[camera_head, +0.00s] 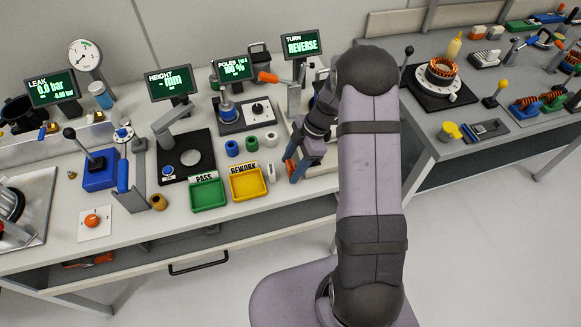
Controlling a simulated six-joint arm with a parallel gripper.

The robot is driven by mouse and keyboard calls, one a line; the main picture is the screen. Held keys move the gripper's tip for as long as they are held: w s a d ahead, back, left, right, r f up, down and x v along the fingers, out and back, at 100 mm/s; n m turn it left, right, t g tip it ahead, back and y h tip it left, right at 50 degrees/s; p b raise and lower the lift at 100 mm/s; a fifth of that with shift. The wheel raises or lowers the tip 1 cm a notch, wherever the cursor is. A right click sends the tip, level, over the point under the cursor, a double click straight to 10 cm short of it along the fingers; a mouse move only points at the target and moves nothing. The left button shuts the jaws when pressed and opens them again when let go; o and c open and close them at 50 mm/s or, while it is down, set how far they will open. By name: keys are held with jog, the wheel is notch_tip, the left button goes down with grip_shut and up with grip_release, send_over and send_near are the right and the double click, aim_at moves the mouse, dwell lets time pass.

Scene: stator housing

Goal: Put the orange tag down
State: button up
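My gripper (297,172) points down over the right part of the left bench, just right of the yellow REWORK tray (247,184). Its fingers look blue-grey and are small and partly turned away, so I cannot tell whether they are open or shut. A small orange-brown patch (291,150) shows at the gripper's left side; I cannot tell whether it is the orange tag or what holds it. No other thing is clearly the orange tag. My arm hides the bench right behind the gripper.
A green PASS tray (208,194) stands left of the REWORK tray. Blue, green and white rings (251,143) lie behind them. A black height plate (184,157) is further left, and a POLES station (244,113) stands behind. The bench's front edge is close to the trays.

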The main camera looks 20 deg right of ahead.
aim_at(292, 163)
jog(key=c, duration=1.1)
jog(key=shift+o, duration=0.2)
notch_tip(292, 163, up, 10)
jog(key=b, duration=0.3)
